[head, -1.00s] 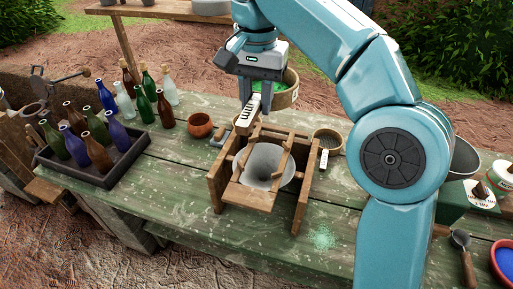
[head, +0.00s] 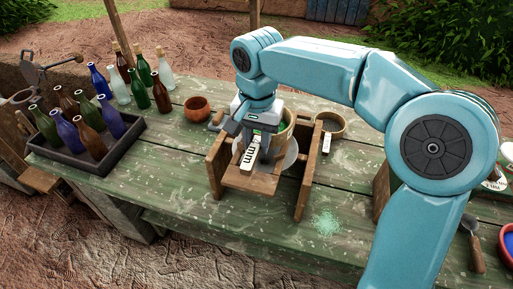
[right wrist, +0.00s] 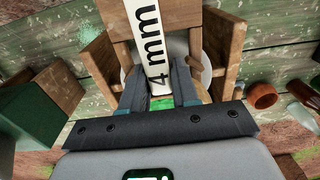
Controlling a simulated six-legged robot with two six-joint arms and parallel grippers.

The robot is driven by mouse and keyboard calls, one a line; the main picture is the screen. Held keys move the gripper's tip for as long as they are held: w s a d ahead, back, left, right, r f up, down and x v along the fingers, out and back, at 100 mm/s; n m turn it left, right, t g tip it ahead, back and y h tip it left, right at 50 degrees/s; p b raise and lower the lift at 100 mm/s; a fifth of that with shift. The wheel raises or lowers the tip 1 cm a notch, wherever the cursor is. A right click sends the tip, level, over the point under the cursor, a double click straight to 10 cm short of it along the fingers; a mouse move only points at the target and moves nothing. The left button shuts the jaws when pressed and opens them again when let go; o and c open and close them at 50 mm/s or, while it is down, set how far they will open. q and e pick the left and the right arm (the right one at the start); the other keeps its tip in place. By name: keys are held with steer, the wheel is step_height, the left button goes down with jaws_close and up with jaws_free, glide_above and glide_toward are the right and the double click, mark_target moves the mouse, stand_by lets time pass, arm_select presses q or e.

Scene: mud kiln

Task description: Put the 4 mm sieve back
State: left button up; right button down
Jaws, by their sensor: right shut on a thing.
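My right gripper (head: 255,150) is shut on the handle of the 4 mm sieve, whose white label (head: 249,158) points toward the front. The sieve's tan round rim (head: 285,122) shows behind the gripper, over the back of the wooden stand (head: 304,190). In the right wrist view the fingers (right wrist: 160,85) flank the label reading "4 mm" (right wrist: 150,40), and some green shows between them. A pale grey funnel (head: 291,157) sits in the stand, partly hidden by the gripper. I cannot tell whether the sieve touches the stand. My left gripper is out of view.
Another labelled sieve (head: 331,124) lies right of the stand. A terracotta bowl (head: 197,110) and a dark crate of bottles (head: 128,157) stand to the left. The bench front is mostly clear.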

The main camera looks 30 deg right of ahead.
mark_target(256, 140)
steer(key=shift+f, duration=0.9)
steer(key=shift+s+a+f, duration=0.2)
steer(key=shift+s, duration=0.15)
steer(key=shift+w+d+f, duration=0.15)
steer(key=shift+w, duration=0.1)
steer(key=c, duration=0.8)
jaws_free()
steer(key=shift+c, duration=0.2)
steer(key=shift+s, duration=0.2)
steer(key=shift+w+r, duration=0.15)
steer(key=shift+r, duration=0.15)
step_height(256, 140, up, 11)
steer(key=shift+f+p, duration=0.1)
steer(key=shift+p, duration=0.7)
steer(key=shift+r, duration=0.45)
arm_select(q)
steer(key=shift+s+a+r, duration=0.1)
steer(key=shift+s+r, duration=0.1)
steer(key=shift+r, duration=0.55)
arm_select(e)
steer(key=shift+f, duration=0.1)
